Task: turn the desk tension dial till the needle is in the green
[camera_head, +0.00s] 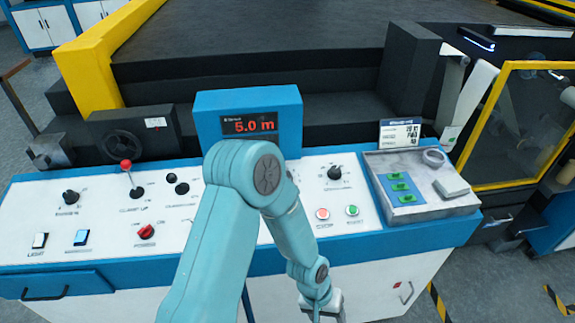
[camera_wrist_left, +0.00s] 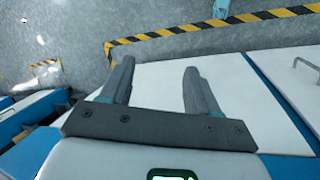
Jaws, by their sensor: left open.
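The control desk (camera_head: 100,240) has a white sloped top with several black knobs: one at the left (camera_head: 70,197), one left of the arm (camera_head: 182,188) and one right of it (camera_head: 335,172). Their labels are too small to read, so I cannot tell which is the tension dial. No needle gauge shows; my arm hides the desk's middle. My left arm bends over the desk and down past its front edge. My left gripper (camera_wrist_left: 157,75) is open and empty in the left wrist view, in front of a white panel (camera_wrist_left: 150,84). My right gripper is not in view.
A blue display box (camera_head: 289,105) reads "5.0 m". A red-knobbed lever (camera_head: 126,165), a red switch (camera_head: 147,231), red and green buttons (camera_head: 352,210) and a grey tray (camera_head: 455,205) are on the desk. Striped floor tape (camera_wrist_left: 205,26) shows below.

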